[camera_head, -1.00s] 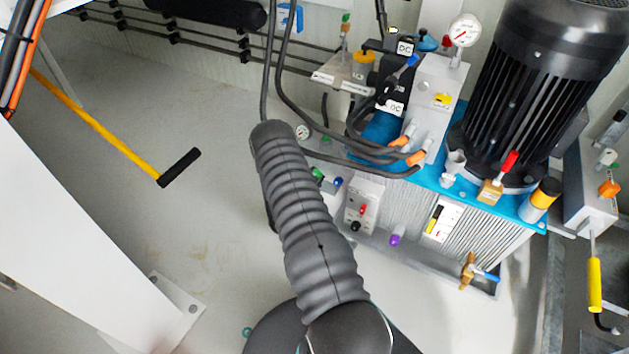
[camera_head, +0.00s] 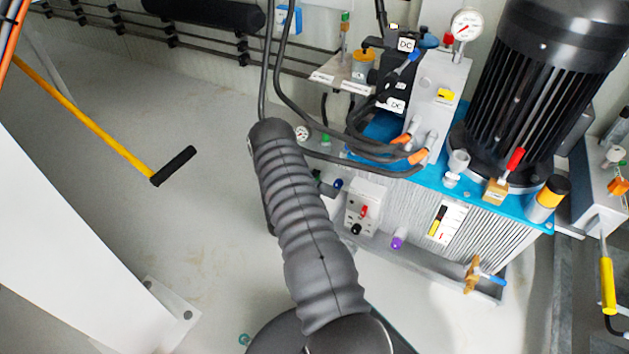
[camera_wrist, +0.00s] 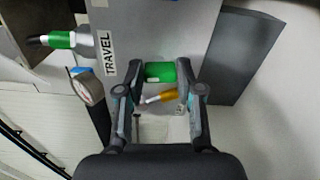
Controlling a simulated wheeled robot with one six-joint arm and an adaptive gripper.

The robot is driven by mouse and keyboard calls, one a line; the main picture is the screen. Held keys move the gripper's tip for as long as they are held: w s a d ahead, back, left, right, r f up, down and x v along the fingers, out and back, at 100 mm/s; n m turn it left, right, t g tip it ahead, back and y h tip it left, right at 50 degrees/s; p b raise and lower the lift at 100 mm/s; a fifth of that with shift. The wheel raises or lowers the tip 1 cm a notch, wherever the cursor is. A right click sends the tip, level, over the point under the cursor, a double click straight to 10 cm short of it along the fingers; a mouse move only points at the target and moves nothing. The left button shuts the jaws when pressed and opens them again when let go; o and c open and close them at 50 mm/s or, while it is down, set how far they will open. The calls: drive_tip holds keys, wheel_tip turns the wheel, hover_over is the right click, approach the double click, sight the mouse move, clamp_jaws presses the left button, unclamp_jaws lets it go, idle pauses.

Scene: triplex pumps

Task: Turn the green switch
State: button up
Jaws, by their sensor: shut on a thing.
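In the wrist view a green cylindrical switch (camera_wrist: 159,72) stands out from the grey box (camera_wrist: 170,25) with the "TRAVEL" label. My gripper (camera_wrist: 161,75) has one finger on each side of the green switch and is shut on it. The switch's base is partly out of sight, so I cannot tell its turn angle. In the head view my dark ribbed arm covers the gripper and this switch.
A second green-banded handle (camera_wrist: 61,40) and a round gauge (camera_wrist: 89,88) are left of the switch. An orange-yellow part (camera_wrist: 168,95) shows between my fingers. In the head view, hoses and the pump unit with a black motor (camera_head: 545,90) are to the right; open floor (camera_head: 200,230) is left.

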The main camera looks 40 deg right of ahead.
drive_tip(key=shift+m, duration=0.6)
drive_tip(key=o, duration=1.2)
drive_tip(key=shift+c, duration=0.2)
drive_tip(key=v, duration=1.2)
drive_tip(key=shift+m, duration=0.3)
drive_tip(key=shift+f, duration=0.15)
